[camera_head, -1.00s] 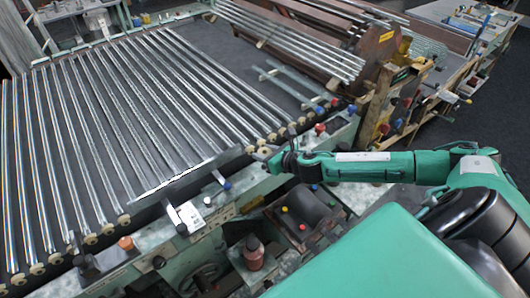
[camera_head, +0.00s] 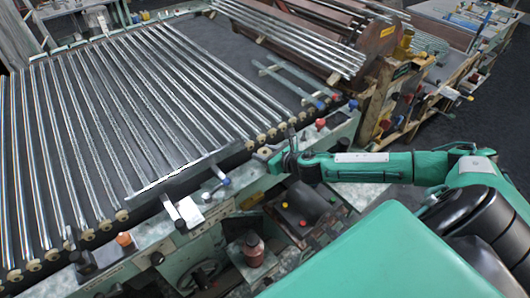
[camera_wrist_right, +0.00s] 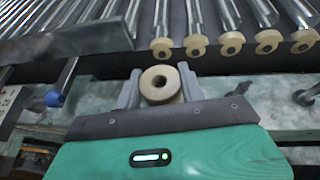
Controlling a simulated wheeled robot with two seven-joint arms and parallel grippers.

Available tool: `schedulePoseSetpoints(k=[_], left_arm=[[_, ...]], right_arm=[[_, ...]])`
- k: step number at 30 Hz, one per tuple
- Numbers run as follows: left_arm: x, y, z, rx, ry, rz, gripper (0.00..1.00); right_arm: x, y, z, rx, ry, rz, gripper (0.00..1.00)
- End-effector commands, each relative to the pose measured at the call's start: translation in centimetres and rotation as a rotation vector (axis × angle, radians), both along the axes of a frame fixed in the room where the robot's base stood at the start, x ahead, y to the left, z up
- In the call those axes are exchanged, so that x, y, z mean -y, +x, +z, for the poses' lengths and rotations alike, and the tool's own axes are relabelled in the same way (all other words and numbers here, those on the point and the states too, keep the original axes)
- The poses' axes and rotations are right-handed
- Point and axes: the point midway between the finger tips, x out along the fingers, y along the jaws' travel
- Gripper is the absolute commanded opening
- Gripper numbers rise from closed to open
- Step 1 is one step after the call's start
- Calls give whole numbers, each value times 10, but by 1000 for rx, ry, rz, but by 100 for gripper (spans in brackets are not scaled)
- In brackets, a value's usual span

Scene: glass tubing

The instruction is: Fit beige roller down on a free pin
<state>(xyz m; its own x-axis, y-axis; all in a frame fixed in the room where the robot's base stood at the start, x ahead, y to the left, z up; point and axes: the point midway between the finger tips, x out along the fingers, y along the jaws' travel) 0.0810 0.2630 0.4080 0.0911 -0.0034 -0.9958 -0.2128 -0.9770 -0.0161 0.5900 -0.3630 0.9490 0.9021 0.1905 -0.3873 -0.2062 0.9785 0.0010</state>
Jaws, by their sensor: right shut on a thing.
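My right gripper (camera_wrist_right: 161,91) is shut on the beige roller (camera_wrist_right: 160,84), a short ring with a dark round hole facing the right wrist camera. In the head view my right gripper (camera_head: 272,156) is at the near edge of the tube conveyor, and the roller is too small there to make out clearly. In the right wrist view, a row of beige rollers (camera_wrist_right: 229,44) sits at the ends of the glass tubes, just beyond the held roller. I cannot make out a free pin. My left gripper is not in view.
Long glass tubes (camera_head: 150,95) lie across the conveyor bed. A metal bar (camera_head: 176,178) and a blue-tipped lever (camera_head: 222,179) are left of the gripper. A red knob (camera_head: 320,123) and a dark box with coloured buttons (camera_head: 303,208) are nearby.

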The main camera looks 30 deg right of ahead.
Motion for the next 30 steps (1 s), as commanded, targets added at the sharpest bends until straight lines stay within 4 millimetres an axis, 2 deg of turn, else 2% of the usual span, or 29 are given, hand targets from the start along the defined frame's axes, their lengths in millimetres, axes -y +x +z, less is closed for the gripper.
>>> schedulePoseSetpoints(k=[21,22,25,30], left_arm=[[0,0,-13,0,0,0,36],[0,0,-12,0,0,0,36],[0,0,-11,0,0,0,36],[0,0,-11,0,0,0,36]], right_arm=[[0,0,-19,0,0,0,18],[0,0,-18,0,0,0,46],[0,0,-17,0,0,0,65],[0,0,-17,0,0,0,65]])
